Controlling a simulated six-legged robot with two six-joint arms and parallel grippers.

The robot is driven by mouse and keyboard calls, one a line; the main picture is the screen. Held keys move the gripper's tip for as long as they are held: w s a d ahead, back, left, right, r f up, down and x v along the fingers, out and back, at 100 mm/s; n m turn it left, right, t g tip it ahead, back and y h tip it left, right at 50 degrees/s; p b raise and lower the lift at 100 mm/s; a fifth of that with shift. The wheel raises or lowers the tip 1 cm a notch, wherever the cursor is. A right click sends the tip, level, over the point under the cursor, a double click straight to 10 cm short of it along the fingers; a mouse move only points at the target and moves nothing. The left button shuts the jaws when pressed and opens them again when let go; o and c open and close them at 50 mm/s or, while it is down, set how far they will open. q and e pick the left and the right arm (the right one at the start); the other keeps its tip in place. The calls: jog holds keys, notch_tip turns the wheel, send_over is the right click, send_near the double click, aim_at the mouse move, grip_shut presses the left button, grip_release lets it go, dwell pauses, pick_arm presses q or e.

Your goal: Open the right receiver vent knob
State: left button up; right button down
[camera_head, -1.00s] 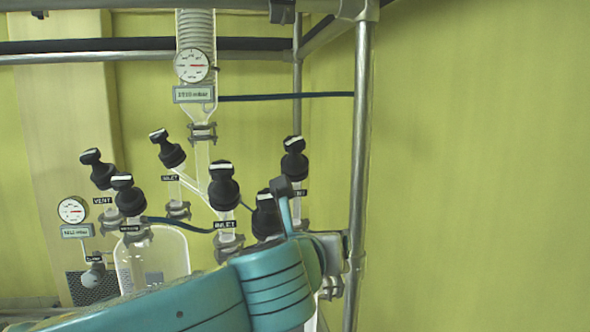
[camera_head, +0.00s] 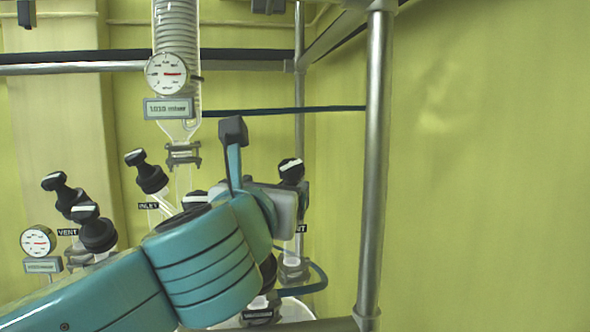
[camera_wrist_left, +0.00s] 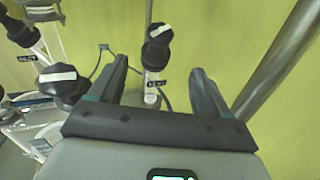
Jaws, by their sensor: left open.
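The right receiver vent knob (camera_head: 291,172) is black with a white bar on top. It stands at the back right in the head view, above a label partly hidden by my arm. In the left wrist view the knob (camera_wrist_left: 157,46) shows beyond the gap between the fingers, with its label below. My left gripper (camera_wrist_left: 160,72) is open and empty, its fingers to either side of the knob's stem in the picture, and I see no contact. In the head view one dark fingertip (camera_head: 233,130) points up, left of the knob; the other finger is hidden. My right gripper is not in view.
A metal post (camera_head: 375,160) stands right of the knob. Other black knobs (camera_head: 150,172) stand to the left; one (camera_wrist_left: 62,86) is close beside the left finger in the wrist view. A gauge (camera_head: 167,74) and glass column are behind. Open wall lies right.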

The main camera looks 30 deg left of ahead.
aim_at(289, 171)
pick_arm(q)
jog(key=p+x, duration=0.4)
jog(key=x, duration=1)
jog(key=shift+w+a+r, duration=0.1)
jog(key=shift+w+a, duration=0.1)
jog(key=shift+a, duration=0.05)
jog(key=shift+w, duration=0.5)
jog(key=shift+s, duration=0.3)
jog(key=c, duration=1)
